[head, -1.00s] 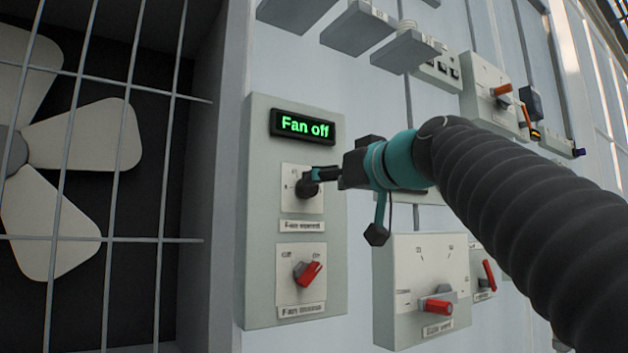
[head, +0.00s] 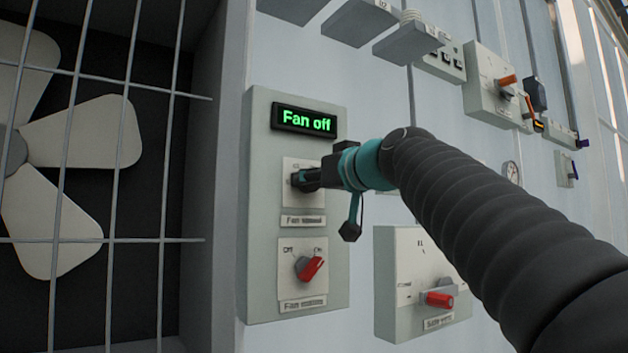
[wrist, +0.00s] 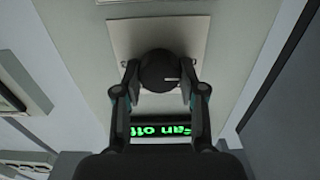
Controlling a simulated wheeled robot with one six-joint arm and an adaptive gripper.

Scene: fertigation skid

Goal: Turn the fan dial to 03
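The fan dial is a round black knob (wrist: 160,71) with a small pale mark on its right side, on a pale square plate (wrist: 200,35). In the head view its plate (head: 296,207) sits on the grey fan panel, and my gripper largely hides the knob and the scale. My gripper (head: 300,181) is at the dial; in the wrist view its two fingers (wrist: 160,82) stand apart on either side of the knob. A thin gap seems to show, but contact is hard to judge. A display (head: 304,120) above reads "Fan off" in green.
A red-handled switch (head: 309,268) sits below the dial, its handle tilted toward "On". Another box with a red handle (head: 438,299) is at lower right under my arm. A caged fan (head: 75,145) fills the left. Several grey boxes line the wall above.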

